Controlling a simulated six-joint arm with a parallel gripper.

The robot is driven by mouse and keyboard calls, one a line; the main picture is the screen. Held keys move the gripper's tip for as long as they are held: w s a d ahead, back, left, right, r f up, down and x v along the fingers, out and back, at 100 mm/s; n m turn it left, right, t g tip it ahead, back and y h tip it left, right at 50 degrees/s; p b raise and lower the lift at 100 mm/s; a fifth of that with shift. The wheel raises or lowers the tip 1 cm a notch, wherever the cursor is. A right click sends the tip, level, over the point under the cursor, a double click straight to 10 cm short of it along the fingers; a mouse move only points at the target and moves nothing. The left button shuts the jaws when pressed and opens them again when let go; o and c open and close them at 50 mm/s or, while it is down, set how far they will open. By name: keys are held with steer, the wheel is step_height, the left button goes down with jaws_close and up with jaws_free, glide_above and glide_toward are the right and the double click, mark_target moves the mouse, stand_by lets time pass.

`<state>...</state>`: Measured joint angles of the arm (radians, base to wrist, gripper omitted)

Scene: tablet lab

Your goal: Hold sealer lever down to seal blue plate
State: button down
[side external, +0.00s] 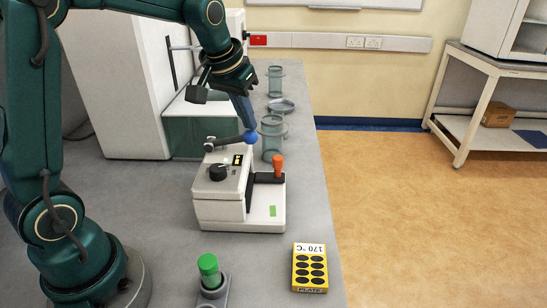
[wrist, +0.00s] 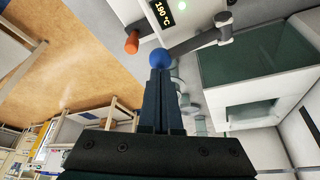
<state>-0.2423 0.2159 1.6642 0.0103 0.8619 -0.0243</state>
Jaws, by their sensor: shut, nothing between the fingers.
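The sealer (side external: 222,205) is a white bench machine with a black dial, a small display and an orange-handled part (side external: 278,166). Its dark lever (side external: 228,141) ends in a blue ball (side external: 250,137) and lies nearly level in the side view. My gripper (side external: 246,124) is shut and empty, pointing down with its fingertips at the ball; I cannot tell whether they press on it. The wrist view shows the fingertips (wrist: 159,73) against the blue ball (wrist: 160,58), with the lever (wrist: 196,42) running right. I see no blue plate.
A yellow card (side external: 309,268) marked 170 °C and PLATE lies at the bench's front right. A green-topped item (side external: 208,264) stands in a grey holder. Grey-green cylinders (side external: 272,138) stand behind the sealer. A green-and-white cabinet (side external: 190,135) is behind left.

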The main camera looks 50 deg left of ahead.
steer(key=shift+f, duration=0.95)
stand_by(3.6)
steer(key=shift+r, duration=0.95)
steer(key=shift+a+r, duration=0.1)
steer(key=shift+r, duration=0.95)
steer(key=shift+r, duration=2.45)
